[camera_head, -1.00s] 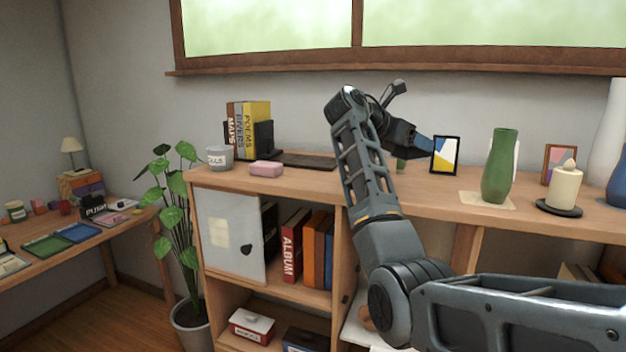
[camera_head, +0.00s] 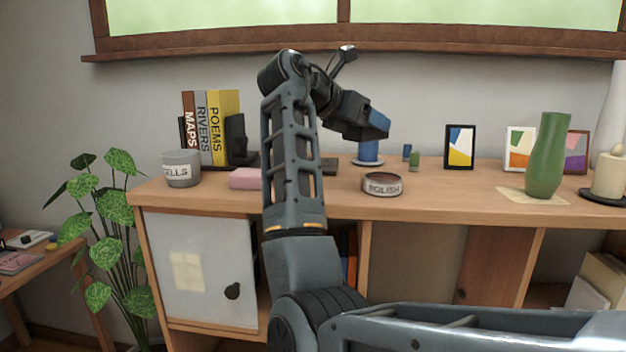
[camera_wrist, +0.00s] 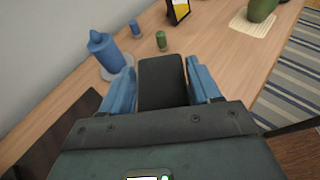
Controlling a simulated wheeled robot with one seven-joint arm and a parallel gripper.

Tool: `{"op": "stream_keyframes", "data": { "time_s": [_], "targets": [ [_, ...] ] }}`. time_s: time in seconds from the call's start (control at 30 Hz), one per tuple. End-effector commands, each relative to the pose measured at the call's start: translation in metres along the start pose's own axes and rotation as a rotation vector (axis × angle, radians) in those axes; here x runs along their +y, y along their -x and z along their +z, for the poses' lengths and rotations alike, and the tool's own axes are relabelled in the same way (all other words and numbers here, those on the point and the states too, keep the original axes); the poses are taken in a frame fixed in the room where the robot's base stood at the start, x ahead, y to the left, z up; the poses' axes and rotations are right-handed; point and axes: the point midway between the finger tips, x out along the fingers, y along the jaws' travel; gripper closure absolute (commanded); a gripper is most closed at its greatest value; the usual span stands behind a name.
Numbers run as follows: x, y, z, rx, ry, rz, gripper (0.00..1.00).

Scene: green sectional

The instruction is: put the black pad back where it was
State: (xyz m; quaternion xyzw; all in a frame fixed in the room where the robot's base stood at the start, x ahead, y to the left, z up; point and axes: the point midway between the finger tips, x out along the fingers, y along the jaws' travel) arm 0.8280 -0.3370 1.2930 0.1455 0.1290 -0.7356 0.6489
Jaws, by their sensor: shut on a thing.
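The black pad (camera_wrist: 162,82) is a dark, flat, rounded block in the wrist view. It sits between the two blue fingers of my gripper (camera_wrist: 160,88), which is shut on it. In the head view my gripper (camera_head: 376,124) hangs above the wooden cabinet top (camera_head: 445,194), in front of the blue candle (camera_head: 367,152). The pad cannot be made out in the head view. The spot it came from is not identifiable here.
A POLISH tin (camera_head: 382,184) stands near the front edge. Small blue (camera_head: 406,152) and green (camera_head: 414,160) pieces stand near the candle. A dark mat (camera_wrist: 62,130), pink block (camera_head: 246,179), books (camera_head: 210,128), frame (camera_head: 460,147) and green vase (camera_head: 547,157) share the top.

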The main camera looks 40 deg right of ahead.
Motion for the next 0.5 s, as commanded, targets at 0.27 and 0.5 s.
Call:
{"op": "stream_keyframes", "data": {
  "time_s": [0.27, 0.5],
  "targets": [
    [0.029, 0.036, -0.052, 0.0, 0.006, 0.003, 0.67],
    [0.046, 0.056, -0.084, 0.0, 0.003, 0.002, 0.67]
  ]
}}
